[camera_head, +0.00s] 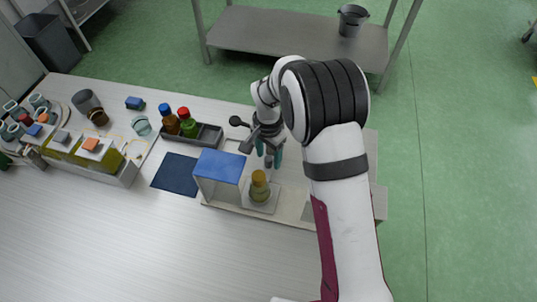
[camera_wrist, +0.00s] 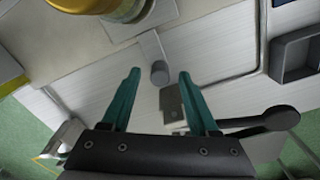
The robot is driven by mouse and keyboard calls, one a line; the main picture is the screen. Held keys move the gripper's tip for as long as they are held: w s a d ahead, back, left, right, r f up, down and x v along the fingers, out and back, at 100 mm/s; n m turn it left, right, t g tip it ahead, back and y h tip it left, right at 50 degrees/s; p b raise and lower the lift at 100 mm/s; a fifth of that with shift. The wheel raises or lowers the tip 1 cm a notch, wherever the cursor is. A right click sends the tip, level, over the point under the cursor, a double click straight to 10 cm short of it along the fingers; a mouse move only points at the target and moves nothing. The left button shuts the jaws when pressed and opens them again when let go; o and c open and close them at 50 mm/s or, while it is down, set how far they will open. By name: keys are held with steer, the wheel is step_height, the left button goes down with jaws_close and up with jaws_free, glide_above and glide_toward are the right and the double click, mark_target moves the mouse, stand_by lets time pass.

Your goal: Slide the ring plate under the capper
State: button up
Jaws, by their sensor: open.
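The ring plate (camera_head: 271,206) is a pale square plate on the base board, beside the blue-topped housing (camera_head: 219,165) that looks like the capper, on its right. A yellow-green bottle with an orange-yellow cap (camera_head: 259,178) stands upright on the plate. In the wrist view the plate (camera_wrist: 158,12) shows at the top, with a strip running to a grey peg (camera_wrist: 159,73). My gripper (camera_head: 268,156) is above the board behind the bottle. Its teal fingers are open, and the peg appears between the fingertips (camera_wrist: 160,76) in the wrist view. I cannot tell whether they touch it.
A black-knobbed lever (camera_head: 236,121) is left of my gripper. A dark tray (camera_head: 210,137) with coloured-cap bottles and a navy mat (camera_head: 175,174) lie further left. Jars and a bottle rack (camera_head: 122,172) fill the far left. The front of the table is clear.

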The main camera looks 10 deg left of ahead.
steer(key=shift+f, duration=0.25)
steer(key=shift+c, duration=0.2)
jaws_close()
steer(key=shift+a, duration=0.15)
stand_by(1.0)
